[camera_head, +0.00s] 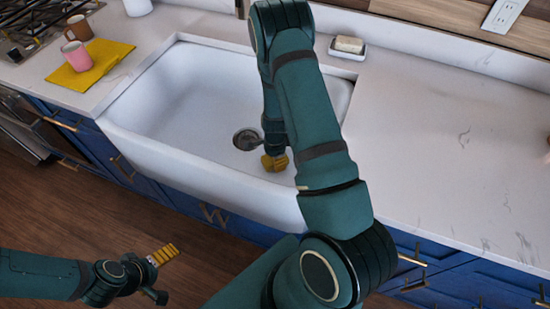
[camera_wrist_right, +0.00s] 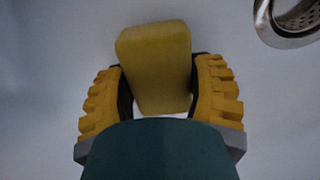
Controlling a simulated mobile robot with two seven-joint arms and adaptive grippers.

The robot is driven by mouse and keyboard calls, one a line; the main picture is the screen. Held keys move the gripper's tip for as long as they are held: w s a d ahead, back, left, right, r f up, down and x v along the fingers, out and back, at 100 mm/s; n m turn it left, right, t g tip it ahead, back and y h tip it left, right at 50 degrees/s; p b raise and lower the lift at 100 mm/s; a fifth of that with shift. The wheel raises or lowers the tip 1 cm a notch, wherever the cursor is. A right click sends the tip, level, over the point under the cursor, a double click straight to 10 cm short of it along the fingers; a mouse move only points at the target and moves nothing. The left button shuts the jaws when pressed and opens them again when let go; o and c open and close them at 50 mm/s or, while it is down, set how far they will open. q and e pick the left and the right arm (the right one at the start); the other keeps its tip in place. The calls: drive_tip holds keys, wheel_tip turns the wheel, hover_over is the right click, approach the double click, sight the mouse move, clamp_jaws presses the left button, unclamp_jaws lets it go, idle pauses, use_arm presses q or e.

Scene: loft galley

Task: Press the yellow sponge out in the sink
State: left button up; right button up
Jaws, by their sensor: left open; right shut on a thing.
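The yellow sponge (camera_wrist_right: 153,65) stands between the yellow ridged fingers of my right gripper (camera_wrist_right: 160,95), which is shut on it. In the head view my right gripper (camera_head: 275,162) is low in the white sink (camera_head: 190,90), near the basin's front wall. It is close to the drain (camera_head: 247,139), which also shows at the upper right of the wrist view (camera_wrist_right: 297,17). I cannot pick out the sponge in the head view; my arm and fingers hide it. My left gripper (camera_head: 165,255) is open and empty, out over the wooden floor in front of the cabinets.
A soap dish (camera_head: 347,49) with a bar sits behind the sink's right corner.

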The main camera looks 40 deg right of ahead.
drive_tip(key=shift+f+b, duration=0.5)
drive_tip(key=shift+f, duration=0.15)
idle(0.5)
drive_tip(key=shift+s+f, duration=0.1)
idle(1.8)
drive_tip(key=shift+r+p, duration=1.15)
drive_tip(key=shift+r, duration=0.35)
drive_tip(key=shift+r+p, duration=2.8)
drive_tip(key=shift+r, duration=0.8)
